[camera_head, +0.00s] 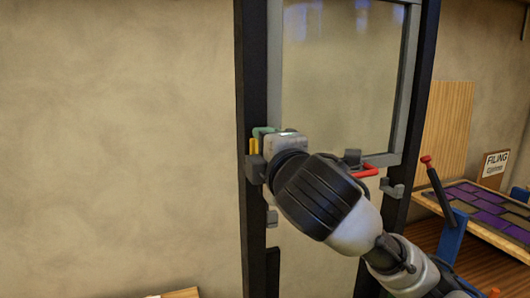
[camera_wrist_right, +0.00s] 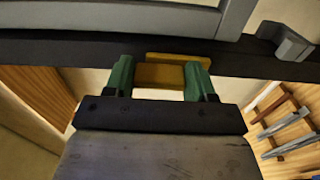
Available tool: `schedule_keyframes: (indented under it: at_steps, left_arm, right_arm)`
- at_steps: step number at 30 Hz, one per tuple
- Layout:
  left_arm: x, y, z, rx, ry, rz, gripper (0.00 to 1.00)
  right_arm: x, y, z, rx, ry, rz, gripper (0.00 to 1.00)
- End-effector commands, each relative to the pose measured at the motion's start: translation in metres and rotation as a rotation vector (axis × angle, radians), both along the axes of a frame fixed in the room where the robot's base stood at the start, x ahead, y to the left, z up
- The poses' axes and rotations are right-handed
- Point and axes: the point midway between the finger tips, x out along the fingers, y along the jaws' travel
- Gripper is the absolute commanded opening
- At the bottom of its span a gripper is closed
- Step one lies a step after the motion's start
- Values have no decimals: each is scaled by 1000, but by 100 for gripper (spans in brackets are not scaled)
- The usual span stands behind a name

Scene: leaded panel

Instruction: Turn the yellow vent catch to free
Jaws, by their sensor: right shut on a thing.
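The yellow vent catch (camera_head: 253,146) is on the dark left post of the window frame in the head view, largely hidden by my right gripper (camera_head: 265,131). In the right wrist view the catch (camera_wrist_right: 160,76) lies between the two green fingers of my right gripper (camera_wrist_right: 160,82). The fingers are shut on it, one at each side. A yellow strip shows just behind it against the dark bar. My right arm comes in from the lower right. My left gripper is not in view.
The grey-framed pane (camera_head: 345,75) stands between dark posts. A red handle (camera_head: 368,170) and a grey bracket (camera_head: 392,189) are at its right side. A grey bracket (camera_head: 255,168) sits below the catch. A bench with a purple panel (camera_head: 488,209) is at the right.

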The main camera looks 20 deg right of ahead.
Motion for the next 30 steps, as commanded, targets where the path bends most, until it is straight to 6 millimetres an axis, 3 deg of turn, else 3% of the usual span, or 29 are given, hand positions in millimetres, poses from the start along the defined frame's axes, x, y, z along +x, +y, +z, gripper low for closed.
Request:
schedule_keyframes:
  at_steps: [1, 5, 16, 30]
  left_arm:
    - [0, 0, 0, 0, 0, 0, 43]
    - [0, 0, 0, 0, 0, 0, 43]
    - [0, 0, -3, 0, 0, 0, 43]
    - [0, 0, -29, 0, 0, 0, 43]
  right_arm:
    - [0, 0, -1, 2, 4, 0, 60]
    - [0, 0, -1, 1, 3, 1, 80]
    - [-6, 0, -1, 0, -1, 1, 81]
    - [-91, -2, -2, 1, -3, 4, 81]
